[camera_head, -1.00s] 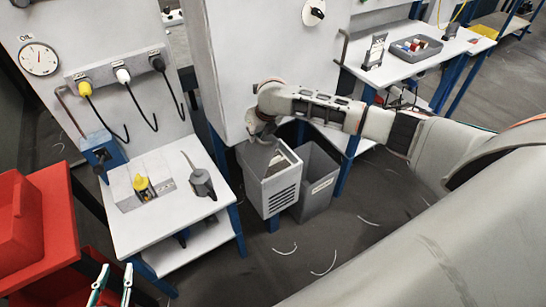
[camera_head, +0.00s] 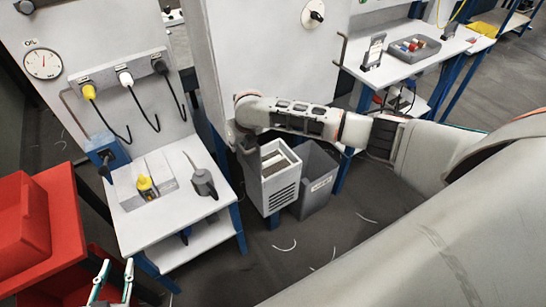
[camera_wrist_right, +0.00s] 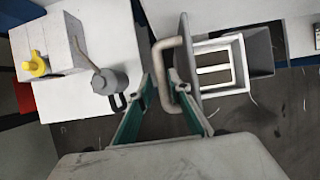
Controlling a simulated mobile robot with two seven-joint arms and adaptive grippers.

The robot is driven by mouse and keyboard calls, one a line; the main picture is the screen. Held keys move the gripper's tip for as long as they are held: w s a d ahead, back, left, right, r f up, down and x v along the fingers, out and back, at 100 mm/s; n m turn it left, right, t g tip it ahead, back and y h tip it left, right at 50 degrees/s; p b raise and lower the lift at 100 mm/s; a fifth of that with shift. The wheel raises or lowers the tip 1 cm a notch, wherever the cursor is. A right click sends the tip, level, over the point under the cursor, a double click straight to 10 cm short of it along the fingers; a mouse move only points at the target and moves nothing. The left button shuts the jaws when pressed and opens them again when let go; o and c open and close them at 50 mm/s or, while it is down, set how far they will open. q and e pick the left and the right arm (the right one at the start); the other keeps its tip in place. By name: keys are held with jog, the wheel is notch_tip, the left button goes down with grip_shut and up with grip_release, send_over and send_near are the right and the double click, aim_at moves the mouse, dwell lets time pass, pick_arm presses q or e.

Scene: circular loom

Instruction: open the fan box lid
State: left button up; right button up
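The fan box (camera_head: 283,187) is a white box with side vents, standing between the small white table and a grey bin. Its top is open and pale bars show inside; it also shows in the right wrist view (camera_wrist_right: 241,60). The grey lid (camera_head: 249,157) stands steeply raised at the box's left side. In the right wrist view the lid (camera_wrist_right: 185,40) is nearly edge-on, with a C-shaped handle (camera_wrist_right: 169,44). My left gripper (camera_head: 114,275) is open and empty at the lower left.
The grey bin (camera_head: 318,188) stands right beside the box. The white table (camera_head: 150,230) at left holds a grey watering can (camera_head: 204,184) and a block with a yellow-topped item (camera_head: 146,185). A red container (camera_head: 30,225) is at far left. A white cabinet (camera_head: 265,60) rises behind.

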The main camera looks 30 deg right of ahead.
jog(key=o, duration=0.3)
jog(key=shift+s+d, duration=0.1)
jog(key=shift+s+d+r, duration=0.1)
jog(key=shift+s+r, duration=0.55)
jog(key=shift+s, duration=0.35)
jog(key=shift+s+d+r, duration=0.1)
jog(key=shift+s+r, duration=0.6)
jog(key=shift+s, duration=0.25)
jog(key=shift+s+d+r, duration=0.1)
jog(key=shift+s+r, duration=0.55)
jog(key=shift+s, duration=0.35)
